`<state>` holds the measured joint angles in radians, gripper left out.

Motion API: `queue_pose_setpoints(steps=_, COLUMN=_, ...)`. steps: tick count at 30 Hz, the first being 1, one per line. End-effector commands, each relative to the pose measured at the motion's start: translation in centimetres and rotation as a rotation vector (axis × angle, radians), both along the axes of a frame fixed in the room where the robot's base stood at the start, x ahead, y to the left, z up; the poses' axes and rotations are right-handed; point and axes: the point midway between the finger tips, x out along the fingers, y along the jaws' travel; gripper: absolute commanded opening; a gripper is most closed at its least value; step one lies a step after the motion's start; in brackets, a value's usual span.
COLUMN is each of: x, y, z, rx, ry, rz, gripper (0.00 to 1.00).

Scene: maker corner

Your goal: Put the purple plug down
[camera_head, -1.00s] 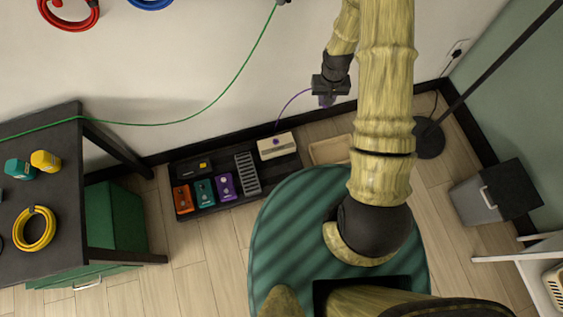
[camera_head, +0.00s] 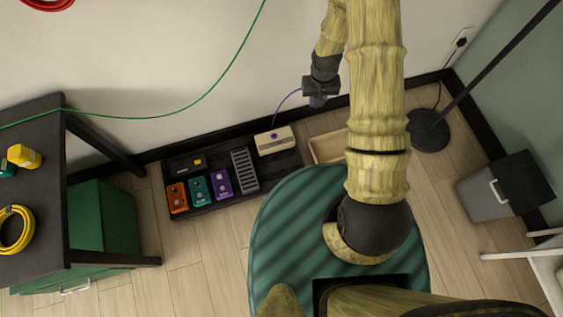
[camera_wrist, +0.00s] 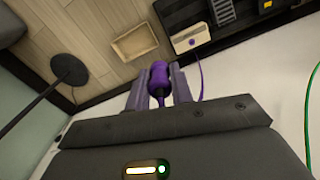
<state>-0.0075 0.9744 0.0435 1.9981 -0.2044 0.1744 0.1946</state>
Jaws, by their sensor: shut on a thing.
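The purple plug (camera_wrist: 159,80) sits between the two fingers of my gripper (camera_wrist: 158,88) in the wrist view, and the gripper is shut on it. In the head view my gripper (camera_head: 318,101) is in the air near the wall, and the plug is mostly hidden there. A thin purple cable (camera_head: 284,104) runs from the gripper down to a cream box (camera_head: 275,141) on the black pedal board (camera_head: 212,205). The cable also shows in the wrist view (camera_wrist: 200,82).
Orange, teal and purple pedals (camera_head: 221,182) stand on the board. An empty shallow wooden tray (camera_head: 327,147) lies on the floor right of it. A black lamp base (camera_head: 428,131) and a grey bin (camera_head: 485,195) are further right. A dark table (camera_head: 50,115) stands left.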

Motion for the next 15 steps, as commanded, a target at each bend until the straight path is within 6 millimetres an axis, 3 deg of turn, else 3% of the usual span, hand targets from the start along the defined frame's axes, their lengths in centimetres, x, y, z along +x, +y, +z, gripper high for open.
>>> queue_pose_setpoints(steps=1, x=0.0, y=0.4, z=-2.5, rx=0.0, ry=0.0, rz=0.007, gripper=0.0)
queue_pose_setpoints(steps=15, x=-0.1, y=3.0, z=-13.7, rx=0.001, ry=-0.001, rz=0.061, gripper=0.0)
